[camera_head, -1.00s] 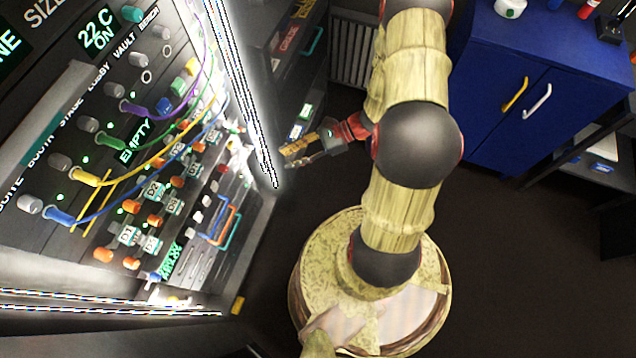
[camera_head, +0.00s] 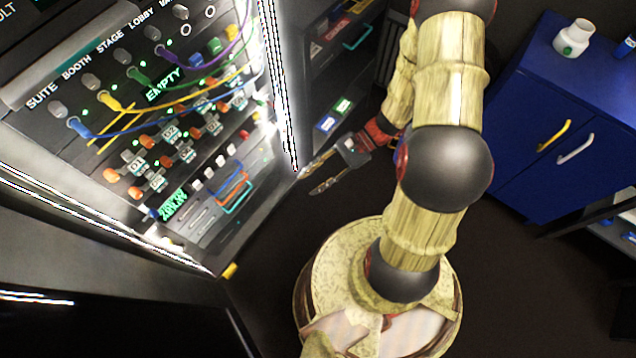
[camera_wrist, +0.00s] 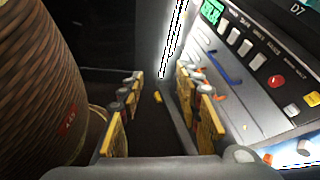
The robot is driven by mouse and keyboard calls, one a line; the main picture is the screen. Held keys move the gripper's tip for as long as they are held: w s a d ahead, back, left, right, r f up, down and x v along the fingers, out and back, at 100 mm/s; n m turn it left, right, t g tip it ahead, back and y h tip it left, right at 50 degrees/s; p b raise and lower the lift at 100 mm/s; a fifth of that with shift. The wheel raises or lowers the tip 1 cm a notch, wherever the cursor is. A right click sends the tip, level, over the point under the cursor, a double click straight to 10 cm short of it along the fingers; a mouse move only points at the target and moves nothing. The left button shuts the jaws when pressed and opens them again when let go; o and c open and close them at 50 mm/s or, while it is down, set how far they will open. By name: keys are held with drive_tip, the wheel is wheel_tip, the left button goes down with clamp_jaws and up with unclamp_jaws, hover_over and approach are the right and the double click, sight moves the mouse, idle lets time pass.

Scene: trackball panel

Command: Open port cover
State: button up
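The trackball panel (camera_head: 110,185) stands at the left in the head view, with knobs, cables and lit labels. I cannot make out a port cover for certain. Blue, orange and teal handle-like bars (camera_head: 233,187) are on its lower right part; a blue bar (camera_wrist: 226,68) and orange parts show in the wrist view. My gripper (camera_head: 318,178) is just right of the panel's bright edge, apart from the panel face. In the wrist view my gripper (camera_wrist: 158,115) has its yellow fingers spread, with nothing between them.
A blue cabinet (camera_head: 560,115) with yellow and white handles stands at the right. A dark drawer unit (camera_head: 335,70) is behind the gripper. A dark slab (camera_head: 110,315) fills the lower left. Dark floor (camera_head: 510,270) is clear at right of my base.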

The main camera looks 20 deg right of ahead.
drive_tip(key=shift+s+a+r, duration=0.1)
drive_tip(key=shift+s+a, duration=0.05)
drive_tip(key=shift+s, duration=0.05)
drive_tip(key=shift+c, duration=0.4)
